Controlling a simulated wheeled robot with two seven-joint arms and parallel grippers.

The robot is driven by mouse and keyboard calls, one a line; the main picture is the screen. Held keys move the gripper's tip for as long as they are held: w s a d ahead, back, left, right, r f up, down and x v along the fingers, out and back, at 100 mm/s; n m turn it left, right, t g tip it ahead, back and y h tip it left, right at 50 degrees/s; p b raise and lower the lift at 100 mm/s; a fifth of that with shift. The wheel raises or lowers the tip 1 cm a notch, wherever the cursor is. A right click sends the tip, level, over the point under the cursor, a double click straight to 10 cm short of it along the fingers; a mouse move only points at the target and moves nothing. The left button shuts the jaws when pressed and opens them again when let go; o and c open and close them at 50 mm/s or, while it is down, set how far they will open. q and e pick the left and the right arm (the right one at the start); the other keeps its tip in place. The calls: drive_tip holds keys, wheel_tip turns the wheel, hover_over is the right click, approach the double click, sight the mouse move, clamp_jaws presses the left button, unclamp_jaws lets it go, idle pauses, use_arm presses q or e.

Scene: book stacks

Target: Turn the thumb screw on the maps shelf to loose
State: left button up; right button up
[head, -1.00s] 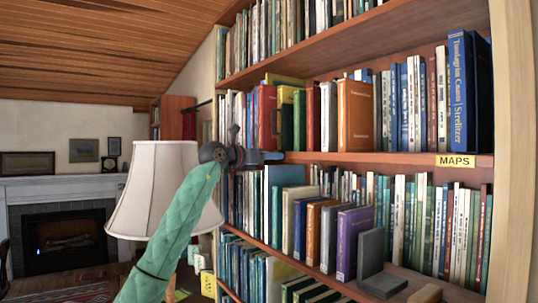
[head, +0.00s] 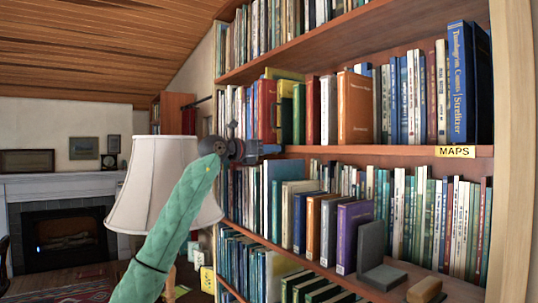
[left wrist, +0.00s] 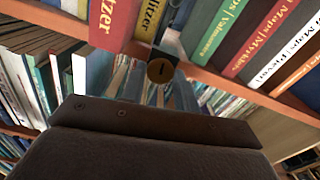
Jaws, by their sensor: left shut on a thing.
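The maps shelf (head: 400,151) is a reddish-brown board with a yellow MAPS label (head: 455,152) on its front edge. The thumb screw (left wrist: 160,70) is a round brass-coloured knob with a dark mark, under the shelf edge in the left wrist view. The mark runs nearly upright in that picture. My left gripper (head: 272,149) is at the left part of the shelf's front edge and hides the screw in the head view. It is shut on the thumb screw; its fingers look bluish and blurred in the wrist view. My right gripper is out of view.
Books (head: 355,107) stand in rows above and below the shelf edge, close to my left gripper. A grey bookend (head: 372,245) and a brown block (head: 424,290) are on the lower shelf. A lamp (head: 152,180) stands behind my left arm.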

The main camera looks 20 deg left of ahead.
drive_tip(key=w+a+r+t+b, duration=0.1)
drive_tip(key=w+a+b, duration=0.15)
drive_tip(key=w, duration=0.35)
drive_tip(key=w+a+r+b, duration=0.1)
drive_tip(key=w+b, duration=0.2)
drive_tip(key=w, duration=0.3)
use_arm(q)
drive_tip(key=shift+n+b, duration=3.8)
drive_tip(key=shift+n, duration=6.7)
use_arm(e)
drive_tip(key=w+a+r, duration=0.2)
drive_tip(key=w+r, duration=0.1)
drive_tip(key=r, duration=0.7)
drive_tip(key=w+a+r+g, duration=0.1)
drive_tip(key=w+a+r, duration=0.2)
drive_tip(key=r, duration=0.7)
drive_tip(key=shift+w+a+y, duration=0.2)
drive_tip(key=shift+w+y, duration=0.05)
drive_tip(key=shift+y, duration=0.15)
use_arm(q)
drive_tip(key=o, duration=0.9)
drive_tip(key=shift+o, duration=0.2)
drive_tip(key=shift+a, duration=0.1)
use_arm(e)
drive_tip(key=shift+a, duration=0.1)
